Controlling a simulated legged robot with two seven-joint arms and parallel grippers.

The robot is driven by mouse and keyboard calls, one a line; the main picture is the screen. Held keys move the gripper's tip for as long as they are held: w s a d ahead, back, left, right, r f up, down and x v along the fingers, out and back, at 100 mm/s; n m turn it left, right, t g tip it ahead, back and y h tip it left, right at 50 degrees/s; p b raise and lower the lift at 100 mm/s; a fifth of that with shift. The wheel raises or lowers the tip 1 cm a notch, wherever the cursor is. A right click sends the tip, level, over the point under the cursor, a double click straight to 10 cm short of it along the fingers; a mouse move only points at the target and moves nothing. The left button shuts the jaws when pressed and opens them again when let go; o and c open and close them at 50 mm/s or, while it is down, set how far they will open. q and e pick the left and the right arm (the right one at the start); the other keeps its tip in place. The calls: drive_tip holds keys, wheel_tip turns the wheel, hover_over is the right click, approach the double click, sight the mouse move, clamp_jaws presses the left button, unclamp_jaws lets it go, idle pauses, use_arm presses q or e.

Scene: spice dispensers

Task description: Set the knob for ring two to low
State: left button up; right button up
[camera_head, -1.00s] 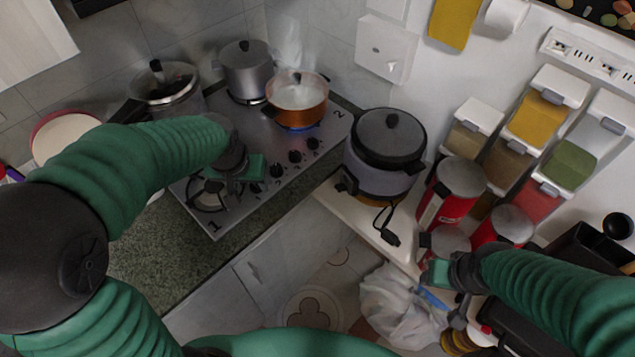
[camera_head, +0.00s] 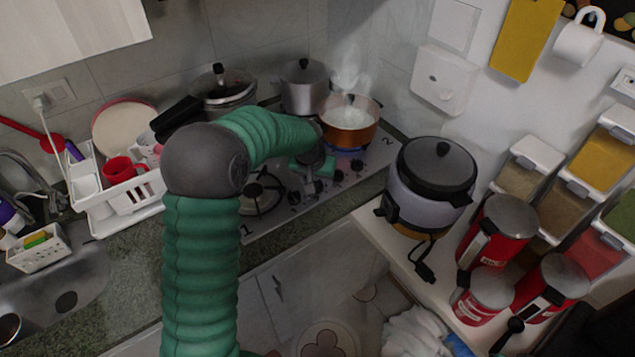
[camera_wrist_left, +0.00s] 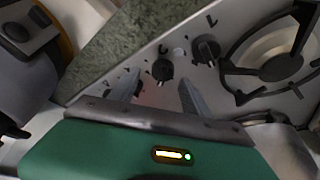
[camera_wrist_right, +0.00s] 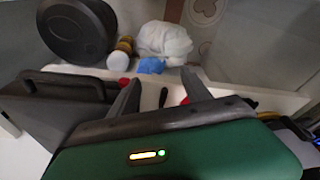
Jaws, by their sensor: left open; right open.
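The hob (camera_head: 283,222) has several black knobs along its front edge. The end knob (camera_head: 356,164) is nearest the label 2, and another knob (camera_head: 339,176) is beside it. Their settings are too small to read. My left gripper (camera_head: 322,172) is open, over the knob row and close to these two. In the left wrist view, its fingers (camera_wrist_left: 160,90) point at the panel, with a knob (camera_wrist_left: 162,70) beyond the gap and another knob (camera_wrist_left: 206,50) to the right. I cannot tell whether it touches a knob. My right gripper (camera_wrist_right: 162,92) is open and empty in the right wrist view.
An orange pot (camera_head: 347,137) steams over a blue flame, close behind my left gripper. Two metal pots (camera_head: 303,92) (camera_head: 223,90) stand at the back. A rice cooker (camera_head: 432,180) is to the right, with red canisters (camera_head: 497,235) beyond. A dish rack (camera_head: 130,195) is at left.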

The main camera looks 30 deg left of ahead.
sight(317, 185)
use_arm(q)
drive_tip(key=shift+x, duration=1.15)
drive_tip(key=shift+a+f, duration=0.2)
drive_tip(key=shift+a, duration=0.15)
drive_tip(key=shift+w+d, duration=0.1)
drive_tip(key=shift+d, duration=0.1)
drive_tip(key=c, duration=1.1)
drive_tip(key=shift+a+r, duration=0.1)
clamp_jaws()
